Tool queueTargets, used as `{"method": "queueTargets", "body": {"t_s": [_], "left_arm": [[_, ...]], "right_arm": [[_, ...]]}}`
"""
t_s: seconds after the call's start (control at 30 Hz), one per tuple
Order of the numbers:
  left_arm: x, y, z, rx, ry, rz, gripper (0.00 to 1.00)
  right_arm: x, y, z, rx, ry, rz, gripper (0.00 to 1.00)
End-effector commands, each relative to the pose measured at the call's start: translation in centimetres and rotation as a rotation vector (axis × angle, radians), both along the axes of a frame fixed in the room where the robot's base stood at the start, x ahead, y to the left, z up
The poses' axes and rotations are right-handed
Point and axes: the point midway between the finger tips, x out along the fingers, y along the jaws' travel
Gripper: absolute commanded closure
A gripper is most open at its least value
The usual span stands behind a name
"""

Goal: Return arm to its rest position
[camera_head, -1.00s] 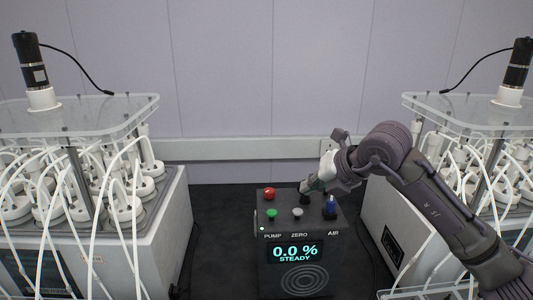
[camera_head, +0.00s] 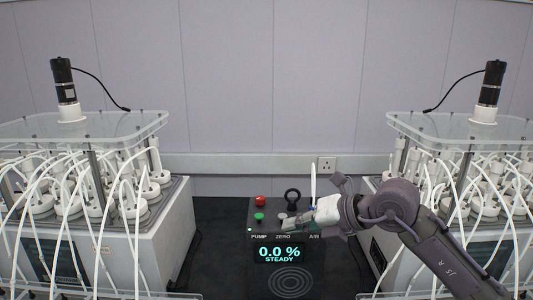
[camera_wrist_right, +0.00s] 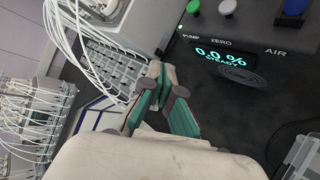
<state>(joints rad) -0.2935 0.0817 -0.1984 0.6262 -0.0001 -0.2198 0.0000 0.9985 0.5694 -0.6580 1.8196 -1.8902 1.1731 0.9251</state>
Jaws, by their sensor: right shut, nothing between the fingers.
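The box's display reads 0.0 % STEADY. Its red button (camera_head: 260,201), green button (camera_head: 259,216) and a black ring (camera_head: 292,195) show in the head view. The gripper covers part of the area above the ZERO and AIR labels. In the wrist view a blue knob (camera_wrist_right: 294,8) sits above AIR. My left gripper is not in view.
Reactor units with white tubes stand at left (camera_head: 130,225) and right (camera_head: 390,240), each with a clear top plate and a black motor. A keyboard (camera_wrist_right: 115,70) and a clear tray (camera_wrist_right: 300,155) show in the wrist view. Dark bench top lies around the box.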

Motion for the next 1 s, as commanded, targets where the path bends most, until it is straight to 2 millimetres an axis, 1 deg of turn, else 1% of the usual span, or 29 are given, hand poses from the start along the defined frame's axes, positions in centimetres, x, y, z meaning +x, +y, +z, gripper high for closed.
{"method": "queueTargets", "body": {"t_s": [0.03,0.07,0.1,0.17,0.2,0.27,0.33,0.37,0.43,0.47,0.5,0.57,0.6,0.67,0.7,0.77,0.8,0.87,0.9,0.97,1.0], "left_arm": [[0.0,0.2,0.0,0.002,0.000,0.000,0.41],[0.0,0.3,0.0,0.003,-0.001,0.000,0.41],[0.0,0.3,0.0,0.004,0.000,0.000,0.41],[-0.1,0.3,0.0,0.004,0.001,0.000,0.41],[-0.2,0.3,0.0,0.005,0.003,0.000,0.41],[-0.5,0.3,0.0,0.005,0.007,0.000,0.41],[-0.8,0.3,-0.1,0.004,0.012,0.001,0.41],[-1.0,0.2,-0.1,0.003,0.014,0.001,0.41],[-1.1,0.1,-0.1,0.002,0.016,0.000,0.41],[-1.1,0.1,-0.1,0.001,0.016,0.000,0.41],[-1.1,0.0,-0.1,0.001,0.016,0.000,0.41],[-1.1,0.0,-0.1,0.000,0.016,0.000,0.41],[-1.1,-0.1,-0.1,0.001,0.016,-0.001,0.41],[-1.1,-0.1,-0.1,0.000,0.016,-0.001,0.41],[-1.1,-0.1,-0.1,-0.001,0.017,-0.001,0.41],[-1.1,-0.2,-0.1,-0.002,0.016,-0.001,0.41],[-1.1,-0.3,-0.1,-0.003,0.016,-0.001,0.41],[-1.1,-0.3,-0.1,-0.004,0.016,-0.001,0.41],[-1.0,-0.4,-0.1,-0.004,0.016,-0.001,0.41],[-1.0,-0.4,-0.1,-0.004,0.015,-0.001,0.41],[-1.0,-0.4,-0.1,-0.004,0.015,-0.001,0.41]], "right_arm": [[-0.8,1.2,-0.1,0.063,0.003,0.036,1.00],[-1.4,2.0,0.0,0.106,0.001,0.058,1.00],[-2.1,3.0,0.3,0.170,-0.003,0.084,1.00],[-3.2,4.3,0.9,0.273,-0.005,0.122,1.00],[-4.0,5.1,1.4,0.352,-0.007,0.143,1.00],[-5.2,6.1,2.4,0.485,-0.006,0.167,1.00],[-6.5,6.6,3.9,0.676,-0.003,0.173,1.00],[-7.0,6.6,4.6,0.771,0.001,0.164,1.00],[-7.6,5.3,6.3,1.015,0.015,0.104,1.00],[-7.6,4.3,6.9,1.118,0.023,0.060,1.00],[-7.3,2.7,7.2,1.252,0.039,-0.014,1.00],[-6.6,-0.3,6.8,1.430,0.070,-0.160,1.00],[-6.1,-2.5,5.8,1.534,0.099,-0.275,1.00],[-5.4,-5.9,3.3,1.665,0.150,-0.477,1.00],[-5.2,-8.0,1.1,1.731,0.191,-0.621,1.00],[-5.3,-10.8,-2.7,1.790,0.257,-0.831,1.00],[-5.7,-12.2,-5.3,1.811,0.305,-0.966,1.00],[-6.9,-14.0,-9.4,1.816,0.382,-1.167,1.00],[-7.9,-15.0,-12.1,1.804,0.435,-1.295,1.00],[-10.0,-16.0,-16.2,1.764,0.523,-1.481,1.00],[-11.6,-16.4,-18.7,1.726,0.585,-1.599,1.00]]}}
